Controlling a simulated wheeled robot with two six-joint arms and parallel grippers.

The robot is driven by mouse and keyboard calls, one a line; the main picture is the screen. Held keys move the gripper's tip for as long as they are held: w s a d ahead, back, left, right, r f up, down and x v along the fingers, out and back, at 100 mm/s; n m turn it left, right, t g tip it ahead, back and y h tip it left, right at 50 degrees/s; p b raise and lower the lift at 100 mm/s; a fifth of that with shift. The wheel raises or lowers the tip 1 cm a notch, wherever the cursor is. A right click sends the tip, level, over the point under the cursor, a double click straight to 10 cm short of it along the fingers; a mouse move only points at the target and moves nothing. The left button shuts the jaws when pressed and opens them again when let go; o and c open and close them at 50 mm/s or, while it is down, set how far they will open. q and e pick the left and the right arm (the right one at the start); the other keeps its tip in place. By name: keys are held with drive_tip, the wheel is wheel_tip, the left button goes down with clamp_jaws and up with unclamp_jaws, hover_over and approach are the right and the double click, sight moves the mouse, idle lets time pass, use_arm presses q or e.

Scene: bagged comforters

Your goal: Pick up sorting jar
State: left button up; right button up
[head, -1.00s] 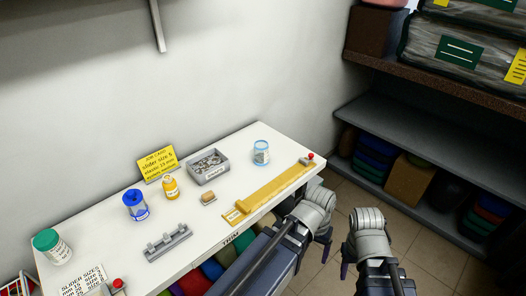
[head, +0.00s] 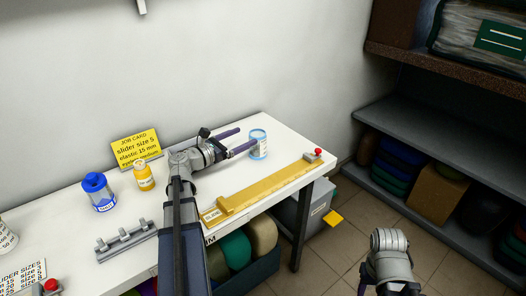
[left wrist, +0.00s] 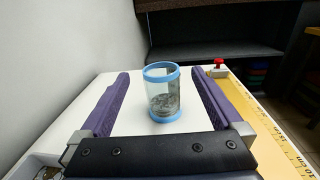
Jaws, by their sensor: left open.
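A small clear jar (head: 258,146) with pale blue rims stands upright near the far right end of the white table (head: 290,138). In the left wrist view the jar (left wrist: 162,92) holds some small grey contents. My left gripper (head: 240,141) is open. Its two purple fingers point at the jar, which sits between their tips in the left wrist view, with a gap on both sides. My right gripper (head: 375,282) is low at the right, over the floor and away from the table; its fingers are mostly hidden.
A blue jar (head: 98,190), an orange bottle (head: 143,176), a yellow job card (head: 136,148) and a grey rack (head: 125,242) stand to the left. Shelves (head: 440,140) stand at the right.

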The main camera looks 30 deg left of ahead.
sight(258, 136)
use_arm(q)
drive_tip(key=shift+s+a+f+b, duration=0.1)
drive_tip(key=shift+a+f+b, duration=0.05)
drive_tip(key=shift+f+b, duration=0.35)
drive_tip(key=shift+s+a+f+b, duration=0.15)
drive_tip(key=shift+f+b, duration=0.1)
drive_tip(key=shift+f, duration=0.35)
drive_tip(key=shift+w+f+b, duration=0.15)
drive_tip(key=shift+f+b, duration=0.35)
drive_tip(key=shift+d+r+x, duration=0.1)
drive_tip(key=shift+r+x, duration=0.05)
drive_tip(key=shift+x, duration=1.8)
drive_tip(key=shift+d+r+x, duration=0.1)
drive_tip(key=shift+r+x, duration=0.05)
drive_tip(key=shift+x, duration=1.85)
use_arm(e)
wheel_tip(258, 136, down, 3)
drive_tip(key=shift+f, duration=0.1)
use_arm(q)
drive_tip(key=shift+c, duration=0.2)
drive_tip(key=c, duration=1.2)
